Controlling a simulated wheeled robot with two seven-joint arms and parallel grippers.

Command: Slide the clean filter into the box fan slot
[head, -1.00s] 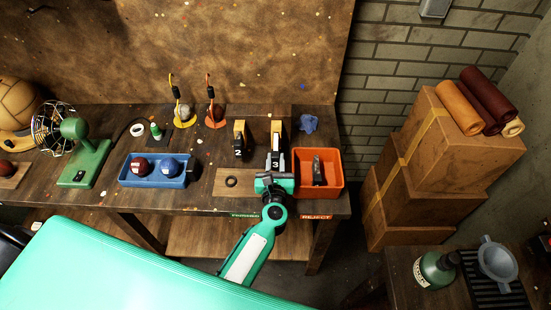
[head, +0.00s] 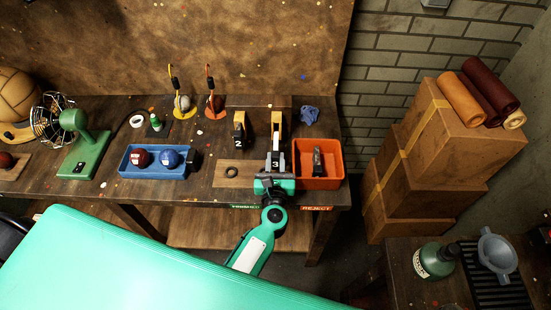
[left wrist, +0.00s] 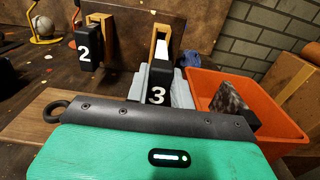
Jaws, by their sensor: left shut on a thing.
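No box fan with a slot and no filter can be made out. A small green device with a round wire cage (head: 52,118), perhaps a fan, stands at the bench's left. My left gripper (head: 274,180) is at the bench's front right, shut on the black block numbered 3 (head: 275,160). In the left wrist view its grey fingers flank this block (left wrist: 158,92), which has a yellow-orange frame behind it. A similar block numbered 2 (head: 240,140) stands to its left, apart from the gripper. It also shows in the left wrist view (left wrist: 86,52). My right gripper is not seen.
An orange bin (head: 333,178) with a dark wedge-like piece stands close right of the gripper. A wooden board with a black ring (head: 231,171) lies left. A blue tray (head: 140,175) holds red and blue balls. Stacked cartons (head: 440,150) stand right, beyond the bench.

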